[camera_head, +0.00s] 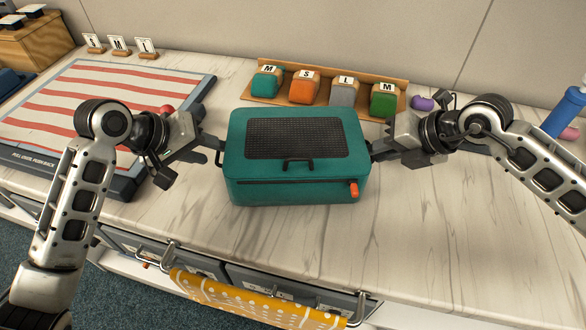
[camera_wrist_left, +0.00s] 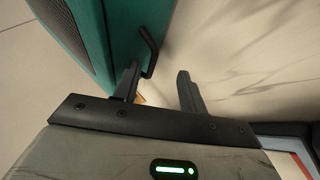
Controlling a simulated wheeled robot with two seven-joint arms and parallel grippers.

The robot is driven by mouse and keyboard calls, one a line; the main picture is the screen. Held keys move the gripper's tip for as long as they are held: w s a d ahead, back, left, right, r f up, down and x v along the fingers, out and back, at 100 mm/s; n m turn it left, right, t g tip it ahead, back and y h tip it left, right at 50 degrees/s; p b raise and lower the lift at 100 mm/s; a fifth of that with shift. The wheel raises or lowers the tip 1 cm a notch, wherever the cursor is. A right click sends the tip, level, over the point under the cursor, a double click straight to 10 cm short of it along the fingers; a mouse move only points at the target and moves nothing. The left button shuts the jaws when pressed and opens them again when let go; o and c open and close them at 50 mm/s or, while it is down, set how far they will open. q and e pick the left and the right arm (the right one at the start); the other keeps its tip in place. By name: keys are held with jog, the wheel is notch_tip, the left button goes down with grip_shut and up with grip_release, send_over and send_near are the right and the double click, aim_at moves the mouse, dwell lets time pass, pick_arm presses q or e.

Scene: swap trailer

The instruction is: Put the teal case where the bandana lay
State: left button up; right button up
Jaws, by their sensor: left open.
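The teal case (camera_head: 250,177) sits on the marble counter, with a dark mesh lid panel, a front handle and an orange tab. Its side handle and wall also show in the left wrist view (camera_wrist_left: 125,22). My left gripper (camera_head: 212,148) is at the case's left side; in the wrist view its open fingers (camera_wrist_left: 158,88) are at the black side handle, and I cannot tell whether they touch it. My right gripper (camera_head: 378,150) is at the right side handle; its jaws are too small to read. A yellow dotted cloth (camera_head: 250,302), possibly the bandana, hangs on the front rail.
A dark-edged board with a red-and-white striped top (camera_head: 60,110) lies at left, a red ball near it. A wooden rack (camera_head: 335,75) with several coloured, lettered blocks stands behind the case. A purple object (camera_head: 422,103) and blue bottle (camera_head: 566,112) are right. Counter in front is clear.

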pick_arm(q)
jog(key=shift+s+d+r, duration=0.15)
jog(key=shift+d, duration=0.45)
pick_arm(e)
jog(key=shift+s+a, duration=0.25)
jog(key=shift+a, duration=0.3)
pick_arm(q)
jog(key=shift+s+a+r, duration=0.1)
jog(key=shift+a+r, duration=0.1)
jog(key=shift+r, duration=0.05)
jog(key=v, duration=0.3)
jog(key=a+v, duration=0.1)
jog(key=v, duration=0.3)
jog(key=shift+a, duration=0.1)
pick_arm(e)
jog(key=shift+w+d, duration=0.15)
jog(key=shift+d, duration=0.1)
jog(key=o, duration=0.8)
jog(key=shift+d+r, duration=0.1)
jog(key=v, duration=1.1)
jog(key=shift+s+r, duration=0.25)
